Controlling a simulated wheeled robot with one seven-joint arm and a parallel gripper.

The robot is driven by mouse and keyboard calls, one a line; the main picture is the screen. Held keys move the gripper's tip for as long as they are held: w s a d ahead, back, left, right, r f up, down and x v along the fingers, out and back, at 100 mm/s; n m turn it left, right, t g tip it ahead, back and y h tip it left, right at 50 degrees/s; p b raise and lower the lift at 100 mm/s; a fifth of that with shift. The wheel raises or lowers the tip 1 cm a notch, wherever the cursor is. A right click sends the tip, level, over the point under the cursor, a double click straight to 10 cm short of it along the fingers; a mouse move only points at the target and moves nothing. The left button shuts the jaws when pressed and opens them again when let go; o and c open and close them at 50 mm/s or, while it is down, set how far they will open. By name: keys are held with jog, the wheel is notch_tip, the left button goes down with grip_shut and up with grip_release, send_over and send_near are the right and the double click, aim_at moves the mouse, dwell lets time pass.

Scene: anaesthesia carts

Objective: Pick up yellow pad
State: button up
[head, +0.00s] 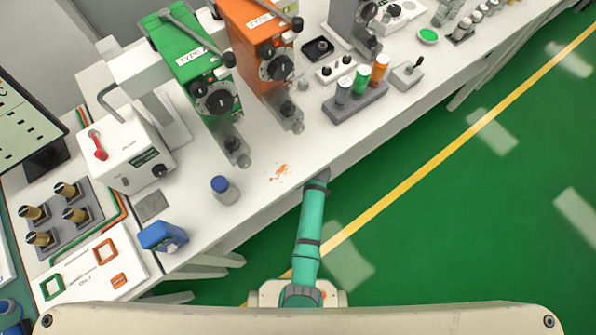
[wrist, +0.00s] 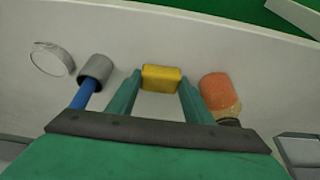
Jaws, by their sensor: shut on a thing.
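The yellow pad (wrist: 161,74) is a small block in the upper middle of the wrist view. My gripper (wrist: 160,86) is shut on it, with one green finger at each side. A pale surface lies behind the pad; I cannot tell whether the pad touches it. In the head view my teal arm reaches to the front edge of the white bench. My gripper and the pad are hidden there.
In the wrist view, a grey cylinder with a blue part (wrist: 95,68) is left of the pad and an orange cylinder (wrist: 219,92) is close to its right. The head view shows a blue-capped jar (head: 224,190) and machines on the bench (head: 262,205).

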jog(key=shift+r, duration=0.45)
jog(key=shift+v, duration=1)
jog(key=s+d, duration=1)
jog(key=s, duration=0.4)
